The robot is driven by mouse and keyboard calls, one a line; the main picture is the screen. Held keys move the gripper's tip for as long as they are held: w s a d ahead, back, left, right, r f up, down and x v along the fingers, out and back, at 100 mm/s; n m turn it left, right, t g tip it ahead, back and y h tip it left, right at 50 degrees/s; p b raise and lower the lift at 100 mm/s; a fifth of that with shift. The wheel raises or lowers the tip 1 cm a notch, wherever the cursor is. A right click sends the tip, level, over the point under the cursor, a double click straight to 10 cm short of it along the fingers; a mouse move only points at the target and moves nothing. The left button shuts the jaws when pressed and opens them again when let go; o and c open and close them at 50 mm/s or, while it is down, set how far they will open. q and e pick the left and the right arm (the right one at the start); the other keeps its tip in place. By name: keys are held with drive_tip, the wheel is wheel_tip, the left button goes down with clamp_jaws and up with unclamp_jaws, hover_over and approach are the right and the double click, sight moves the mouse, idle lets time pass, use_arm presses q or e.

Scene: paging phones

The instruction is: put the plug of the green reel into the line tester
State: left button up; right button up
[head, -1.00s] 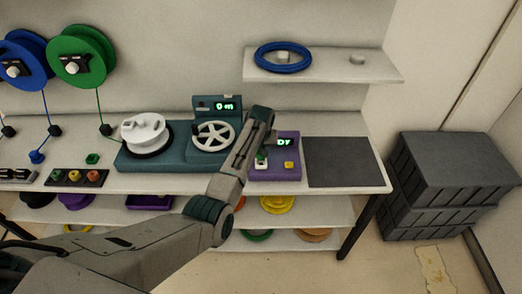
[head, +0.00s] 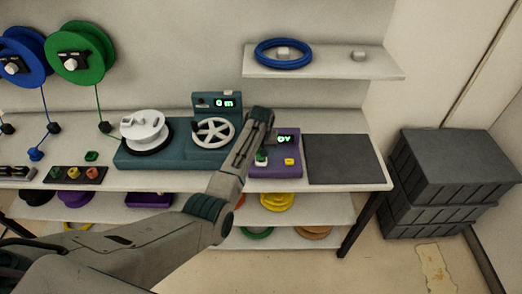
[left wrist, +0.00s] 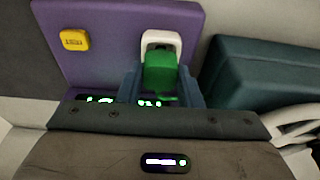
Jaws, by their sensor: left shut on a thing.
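The purple line tester (head: 277,166) stands on the bench right of the teal winding unit, its small display lit green. It fills the left half of the left wrist view (left wrist: 105,45), with a yellow button (left wrist: 74,40) and a white-framed socket (left wrist: 161,37). My left gripper (left wrist: 160,88) is shut on the green plug (left wrist: 160,72), which lies against the socket's opening. How deep it sits cannot be told. In the head view, my left arm partly covers the tester. The green reel (head: 95,52) hangs on the back wall. My right gripper is out of view.
The teal winding unit (head: 185,158) with a white spool (head: 145,128) and handwheel stands left of the tester. A dark mat (head: 342,160) lies to its right. A shelf (head: 325,63) with a blue coil is above. Grey crates (head: 450,165) stand on the floor at right.

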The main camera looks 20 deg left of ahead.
use_arm(q)
drive_tip(key=shift+f, duration=0.4)
idle(0.4)
drive_tip(key=o, duration=1.3)
wheel_tip(320, 180, up, 3)
drive_tip(key=p, duration=0.3)
drive_tip(key=shift+r, duration=0.15)
drive_tip(key=shift+r+p, duration=0.35)
drive_tip(key=shift+r, duration=2.5)
